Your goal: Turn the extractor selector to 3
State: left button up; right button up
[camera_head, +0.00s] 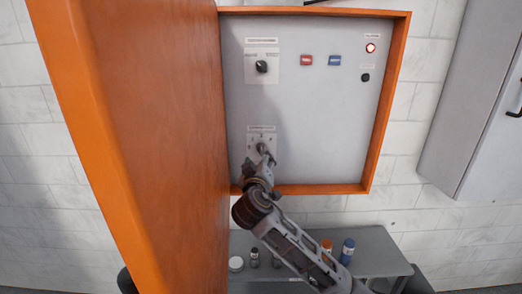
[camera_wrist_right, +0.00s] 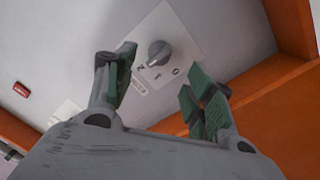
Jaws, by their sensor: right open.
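The lower selector is a small dark knob (camera_wrist_right: 158,52) on a white plate, seen in the right wrist view with marks that look like 0, 1 and 2 beside it. In the head view its plate (camera_head: 262,136) shows low on the panel, and my gripper covers most of the knob. My right gripper (camera_wrist_right: 160,70) is open, with one green-padded finger on each side of the knob's line; I cannot tell whether either touches it. It also shows in the head view (camera_head: 263,160). Which mark the knob points at is unclear. My left gripper is not in view.
The open orange door (camera_head: 130,130) stands close on the left. A grey table (camera_head: 375,245) with bottles stands below.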

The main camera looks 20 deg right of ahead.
aim_at(261, 151)
jog(key=shift+p+x, duration=1)
jog(key=shift+x, duration=2.6)
jog(key=shift+f, duration=0.1)
jog(key=shift+c, duration=0.4)
jog(key=c, duration=0.9)
